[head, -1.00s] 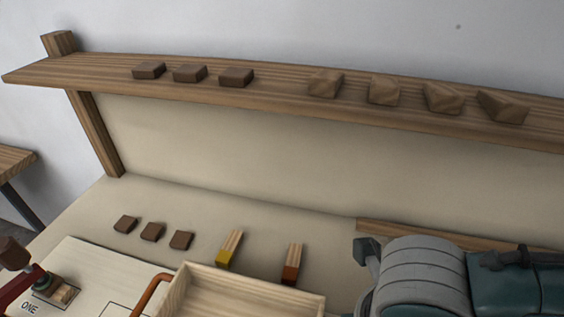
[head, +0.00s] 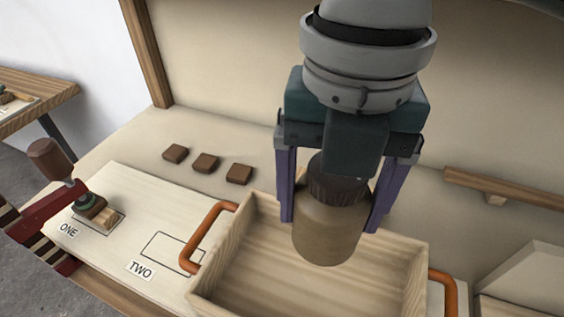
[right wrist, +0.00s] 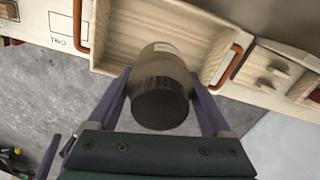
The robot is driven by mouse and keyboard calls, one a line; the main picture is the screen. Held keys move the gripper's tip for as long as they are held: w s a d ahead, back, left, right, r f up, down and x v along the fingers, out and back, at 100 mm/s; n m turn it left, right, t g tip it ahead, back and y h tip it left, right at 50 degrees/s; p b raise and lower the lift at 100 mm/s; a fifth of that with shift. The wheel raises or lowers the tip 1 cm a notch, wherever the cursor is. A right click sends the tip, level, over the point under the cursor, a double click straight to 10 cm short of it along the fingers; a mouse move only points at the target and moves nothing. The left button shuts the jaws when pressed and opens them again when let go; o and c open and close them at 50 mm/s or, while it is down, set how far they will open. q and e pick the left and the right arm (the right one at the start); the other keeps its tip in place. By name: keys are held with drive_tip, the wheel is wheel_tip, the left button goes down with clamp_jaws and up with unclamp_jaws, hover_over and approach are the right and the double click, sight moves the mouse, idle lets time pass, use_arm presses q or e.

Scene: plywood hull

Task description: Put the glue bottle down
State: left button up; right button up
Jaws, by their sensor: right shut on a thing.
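The glue bottle (head: 330,228) is tan with a dark brown ribbed cap. My right gripper (head: 333,220) is shut on it, with one purple finger on each side. In the head view the bottle hangs upright in front of the wooden tray (head: 215,296), overlapping its inside; I cannot tell its exact height. In the right wrist view the bottle (right wrist: 162,88) sits between the fingers, cap toward the camera, with the tray (right wrist: 215,20) beyond it.
The tray has orange handles (head: 207,238). Left of it lies a pale board with outlined spots labelled ONE and TWO (head: 172,251). A red clamp (head: 45,212) and small wood pieces stand at ONE. Several dark blocks (head: 206,162) lie behind. A compartment box (head: 530,285) is at the right.

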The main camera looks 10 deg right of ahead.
drive_tip(key=shift+f+b, duration=0.8)
drive_tip(key=shift+f, duration=6.4)
drive_tip(key=shift+f, duration=0.2)
drive_tip(key=o, duration=1.6)
drive_tip(key=shift+r, duration=0.1)
drive_tip(key=shift+c, duration=0.2)
drive_tip(key=shift+r, duration=0.1)
